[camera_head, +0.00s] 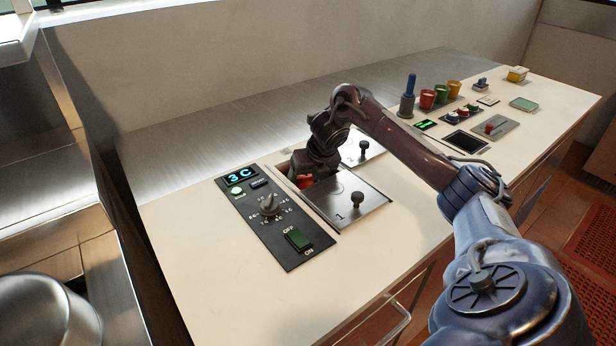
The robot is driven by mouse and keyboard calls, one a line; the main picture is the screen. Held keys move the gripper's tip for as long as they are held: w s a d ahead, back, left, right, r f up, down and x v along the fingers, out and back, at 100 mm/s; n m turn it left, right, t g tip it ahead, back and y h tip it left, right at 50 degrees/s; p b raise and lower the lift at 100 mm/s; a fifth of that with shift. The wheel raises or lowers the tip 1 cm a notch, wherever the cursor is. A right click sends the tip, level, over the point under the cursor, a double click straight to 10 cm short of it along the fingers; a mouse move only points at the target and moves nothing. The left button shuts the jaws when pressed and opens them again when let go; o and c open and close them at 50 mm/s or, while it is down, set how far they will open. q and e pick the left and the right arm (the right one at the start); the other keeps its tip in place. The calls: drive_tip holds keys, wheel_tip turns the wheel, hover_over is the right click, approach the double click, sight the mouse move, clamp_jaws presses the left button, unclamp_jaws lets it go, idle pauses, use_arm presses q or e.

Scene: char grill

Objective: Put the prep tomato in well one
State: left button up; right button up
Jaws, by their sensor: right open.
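A small red tomato (305,182) shows at the left edge of the opening of well one, just below my right gripper (303,172). Well one has a steel lid (345,203) marked 1 with a black knob; the lid covers the front part and a dark gap shows behind it. My right gripper is open, pointing down at the gap. Its fingertips are partly hidden, and I cannot tell whether they touch the tomato. My left gripper is not in view.
A black control panel (262,225) with dial and green switch lies left of the well. A second lid (362,154) with a knob is behind. Several coloured cups (441,94), a blue-topped bottle (408,95) and small items stand farther right. The front counter is clear.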

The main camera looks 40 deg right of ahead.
drive_tip(key=shift+r, duration=0.15)
drive_tip(key=shift+r, duration=0.25)
drive_tip(key=p+v, duration=0.4)
drive_tip(key=v, duration=0.7)
drive_tip(key=shift+s+r+p, duration=0.25)
drive_tip(key=shift+p, duration=0.1)
